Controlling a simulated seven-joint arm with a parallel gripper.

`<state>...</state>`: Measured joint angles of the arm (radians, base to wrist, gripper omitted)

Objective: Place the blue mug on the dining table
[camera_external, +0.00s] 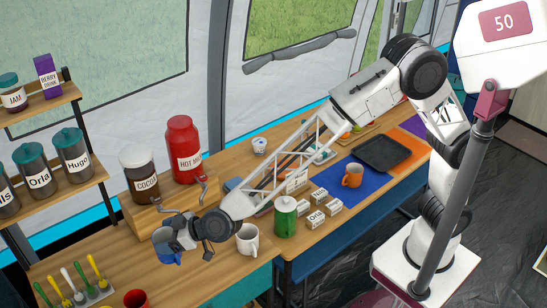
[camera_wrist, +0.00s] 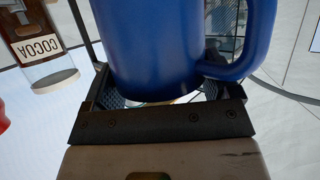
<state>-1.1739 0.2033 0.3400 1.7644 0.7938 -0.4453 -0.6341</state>
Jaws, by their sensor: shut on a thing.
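The blue mug (camera_wrist: 155,45) fills the upper middle of the wrist view, its handle on the right. My gripper (camera_wrist: 163,97) is shut on it, with one finger on each side. In the external view my gripper (camera_external: 172,240) is at the lower left, and part of the blue mug (camera_external: 166,258) shows below it, apparently held above the wooden surface. The wooden table (camera_external: 398,167) on the right holds blue and purple mats; it looks like the dining table. My gripper is well to the left of it.
An orange mug (camera_external: 352,175) and a black tray (camera_external: 381,153) stand on the right table. Red mug (camera_external: 136,299), cocoa jar (camera_external: 139,175) and red dispenser (camera_external: 184,150) are near my gripper.

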